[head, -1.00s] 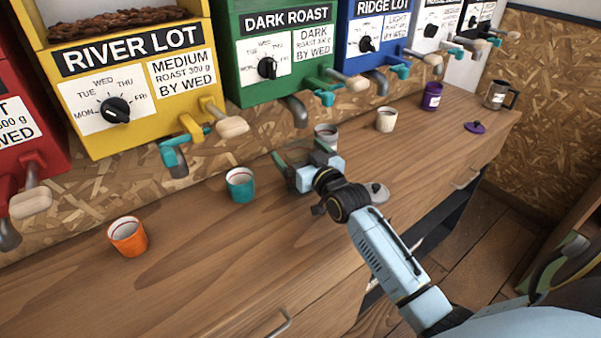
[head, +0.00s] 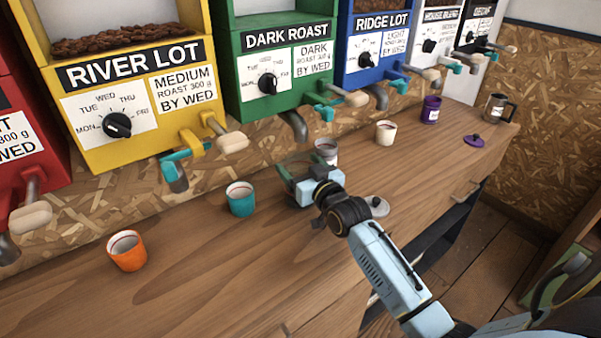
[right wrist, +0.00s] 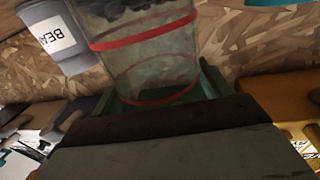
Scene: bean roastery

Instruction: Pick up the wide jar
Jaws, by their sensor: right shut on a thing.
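The wide jar (right wrist: 150,55) is clear, with red bands and dark contents in its upper part. In the right wrist view it stands between the fingers of my right gripper (right wrist: 160,100), which is shut on it. In the head view my right gripper (head: 297,172) is low over the counter, right of the teal cup. The jar is small and faint there, partly hidden by the gripper. I cannot tell whether its base touches the counter. My left gripper is not in view.
A grey labelled cup (right wrist: 62,38) stands close beside the jar. On the counter (head: 190,270) are a teal cup (head: 240,199), an orange cup (head: 127,251), a cream cup (head: 385,133) and a grey lid (head: 376,207). Dispenser spouts (head: 297,125) overhang the back.

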